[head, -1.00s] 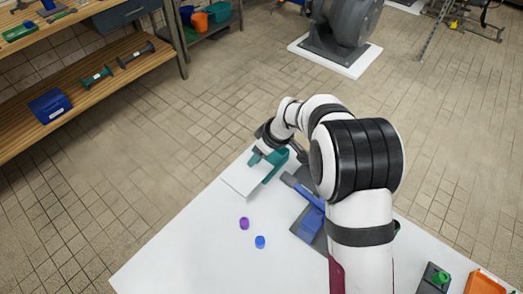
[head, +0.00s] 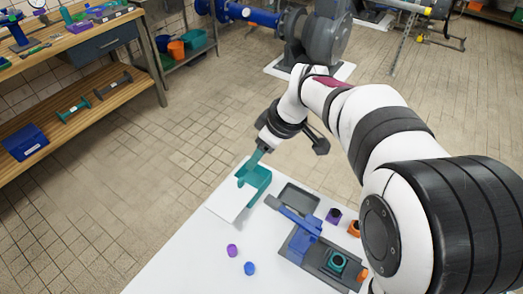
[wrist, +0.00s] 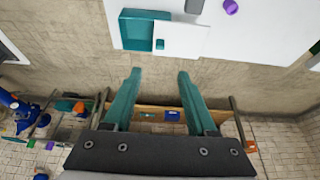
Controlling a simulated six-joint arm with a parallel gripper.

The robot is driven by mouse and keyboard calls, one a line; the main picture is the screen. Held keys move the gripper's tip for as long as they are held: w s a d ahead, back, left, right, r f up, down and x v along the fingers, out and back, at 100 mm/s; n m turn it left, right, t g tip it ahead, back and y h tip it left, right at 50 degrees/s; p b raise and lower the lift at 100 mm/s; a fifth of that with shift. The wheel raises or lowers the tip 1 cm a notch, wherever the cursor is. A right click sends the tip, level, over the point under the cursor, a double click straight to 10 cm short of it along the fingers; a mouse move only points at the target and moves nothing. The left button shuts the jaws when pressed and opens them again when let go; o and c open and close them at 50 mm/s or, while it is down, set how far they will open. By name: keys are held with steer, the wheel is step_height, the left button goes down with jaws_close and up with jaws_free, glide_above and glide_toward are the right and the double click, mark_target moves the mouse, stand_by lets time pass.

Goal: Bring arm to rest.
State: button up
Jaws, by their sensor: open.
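My gripper (head: 256,160) is open and empty, with teal fingers, at the far left corner of the white table (head: 190,258) in the head view. In the wrist view its fingertips (wrist: 160,74) are spread apart with nothing between them. A teal open-topped box (head: 260,179) with a white sliding panel (head: 232,202) lies near that corner. In the wrist view the box (wrist: 146,14) and the panel (wrist: 185,39) lie beyond the fingertips, apart from them.
A purple cap (head: 232,250) and a blue cap (head: 249,268) lie on the table. A blue fixture (head: 303,240) on a grey base stands to the right. A wooden workbench (head: 90,50) is at the left. Open tiled floor lies between.

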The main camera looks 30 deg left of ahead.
steer(key=s+d+r+m+h, duration=0.15)
steer(key=s+d+m, duration=0.25)
steer(key=d+m, duration=0.55)
steer(key=s+d+r+m, duration=0.2)
steer(key=s+d+m, duration=0.2)
steer(key=d, duration=1)
steer(key=s+d+f+m+h, duration=0.1)
steer(key=s+d+f+m, duration=0.2)
steer(key=s+d+m, duration=0.5)
steer(key=s+m, duration=0.2)
steer(key=s, duration=0.2)
